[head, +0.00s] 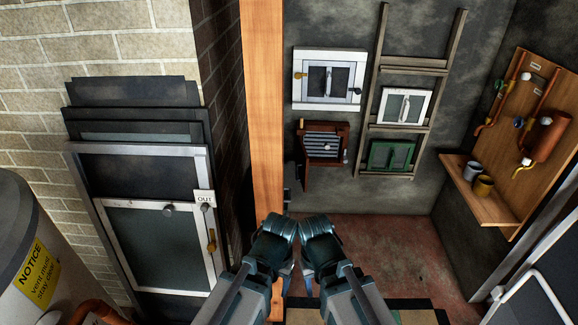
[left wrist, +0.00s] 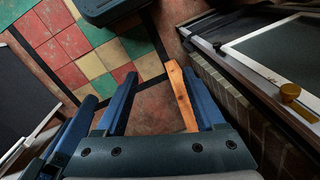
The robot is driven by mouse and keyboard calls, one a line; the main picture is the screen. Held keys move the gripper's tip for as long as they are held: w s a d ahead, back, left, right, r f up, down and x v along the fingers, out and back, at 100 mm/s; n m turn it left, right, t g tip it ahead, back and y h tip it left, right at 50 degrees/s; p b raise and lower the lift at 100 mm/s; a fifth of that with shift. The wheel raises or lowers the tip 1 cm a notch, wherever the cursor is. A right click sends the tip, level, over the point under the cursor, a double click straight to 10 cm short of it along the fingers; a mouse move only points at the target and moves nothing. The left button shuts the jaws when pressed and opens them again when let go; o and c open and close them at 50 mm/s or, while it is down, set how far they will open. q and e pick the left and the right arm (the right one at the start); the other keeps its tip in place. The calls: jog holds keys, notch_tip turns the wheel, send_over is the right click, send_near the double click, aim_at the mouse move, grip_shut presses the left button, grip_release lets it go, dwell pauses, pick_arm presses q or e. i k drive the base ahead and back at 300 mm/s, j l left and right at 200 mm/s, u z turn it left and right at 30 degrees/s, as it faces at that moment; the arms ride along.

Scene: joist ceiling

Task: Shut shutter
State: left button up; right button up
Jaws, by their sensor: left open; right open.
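A small brown wooden shutter (head: 309,172) with pale slats behind it is mounted on the grey back wall, right of the wooden post. Its brown leaf appears to stand out from the frame at the left, so it looks at least partly open. Small pale knobs show near it. My left gripper (head: 283,272) and right gripper (head: 308,274) hang side by side below the shutter and nearer to me, apart from it. Both are empty. In the left wrist view my left gripper (left wrist: 160,74) has its blue fingers spread over the floor.
A white-framed window (head: 327,50) is above the shutter. A wooden ladder-like rack (head: 415,128) with small white and green frames is at its right. Framed panels (head: 150,150) and a grey tank (head: 25,270) stand left. The post (head: 263,110) is close.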

aim_at(302, 157)
jog(key=i+l, duration=0.65)
jog(key=l, duration=0.2)
jog(key=i+l, duration=0.35)
jog(key=l+u, duration=0.05)
jog(key=l, duration=0.05)
